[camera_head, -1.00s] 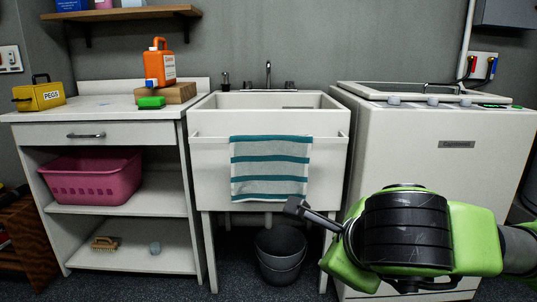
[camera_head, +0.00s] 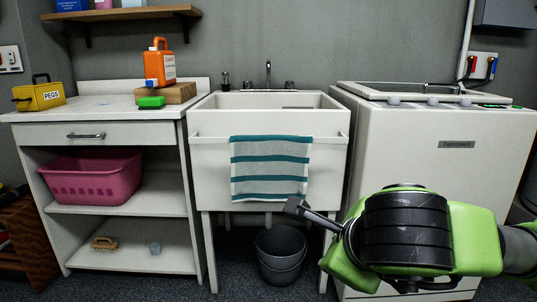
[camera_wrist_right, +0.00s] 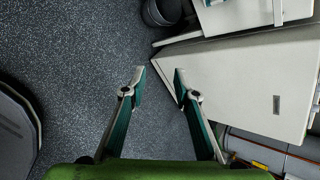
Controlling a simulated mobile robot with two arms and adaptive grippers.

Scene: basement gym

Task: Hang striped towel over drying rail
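The striped towel (camera_head: 270,168), white with teal stripes, hangs over the drying rail (camera_head: 213,138) on the front of the white sink. My left gripper is not in view.
A white washing machine (camera_head: 430,160) stands right of the sink (camera_head: 213,108). A dark bucket (camera_head: 281,252) is under the sink. Left is a shelf unit (camera_head: 130,205) with a pink basket (camera_head: 92,180); an orange bottle (camera_head: 158,66) stands on top. The floor (camera_wrist_right: 75,50) around the right gripper is clear.

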